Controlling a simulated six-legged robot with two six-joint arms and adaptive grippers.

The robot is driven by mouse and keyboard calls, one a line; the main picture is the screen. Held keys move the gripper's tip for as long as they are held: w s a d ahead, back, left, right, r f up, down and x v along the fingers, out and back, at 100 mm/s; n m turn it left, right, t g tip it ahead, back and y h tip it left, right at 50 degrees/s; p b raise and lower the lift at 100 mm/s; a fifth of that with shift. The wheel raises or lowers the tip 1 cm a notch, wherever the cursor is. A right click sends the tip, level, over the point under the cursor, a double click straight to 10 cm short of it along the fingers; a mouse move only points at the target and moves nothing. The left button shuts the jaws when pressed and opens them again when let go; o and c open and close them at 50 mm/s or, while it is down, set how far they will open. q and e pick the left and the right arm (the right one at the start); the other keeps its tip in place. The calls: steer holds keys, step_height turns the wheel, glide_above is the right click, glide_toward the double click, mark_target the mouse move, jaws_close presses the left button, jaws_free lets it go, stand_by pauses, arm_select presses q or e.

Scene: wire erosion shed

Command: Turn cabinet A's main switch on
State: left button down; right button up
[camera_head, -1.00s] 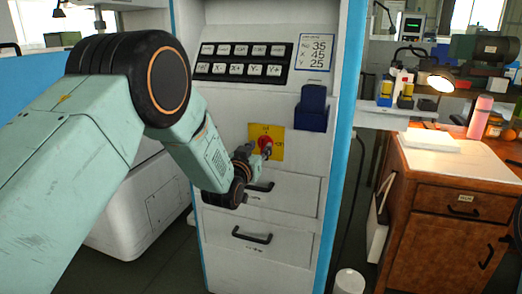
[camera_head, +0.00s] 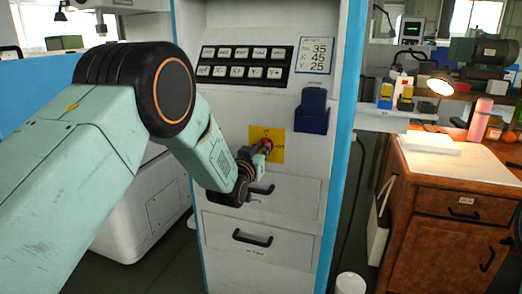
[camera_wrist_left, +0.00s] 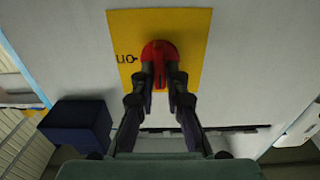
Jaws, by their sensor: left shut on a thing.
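The main switch is a red rotary knob (camera_head: 267,144) on a square yellow plate (camera_head: 277,154) on the front of the white cabinet (camera_head: 300,185). In the left wrist view the red knob (camera_wrist_left: 160,48) is in the middle of the yellow plate (camera_wrist_left: 190,24), with an upside-down "ON" mark to its left. My left gripper (camera_wrist_left: 161,76) is shut on the knob's handle, one finger on each side. In the head view my left gripper (camera_head: 262,149) reaches the plate from the lower left and partly hides the knob. My right gripper is not in view.
Above the switch are a black button panel (camera_head: 244,66) and a dark blue box (camera_head: 312,110) on the cabinet front. Drawers with black handles (camera_head: 252,238) are below. A wooden desk (camera_head: 455,215) and a white bin (camera_head: 350,283) stand to the right.

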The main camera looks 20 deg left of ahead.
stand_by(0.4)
arm_select(q)
steer(key=shift+d+f+m+p, duration=0.1)
steer(key=shift+m+p, duration=0.45)
steer(key=shift+m, duration=2.45)
steer(key=shift+d+f+m+p, duration=0.1)
steer(key=shift+m+p, duration=0.4)
steer(key=shift+m, duration=2.5)
steer(key=shift+d+f+m+p, duration=0.1)
steer(key=shift+m+p, duration=0.45)
steer(key=shift+m, duration=2.45)
steer(key=c, duration=1.4)
jaws_free()
steer(key=shift+s, duration=0.1)
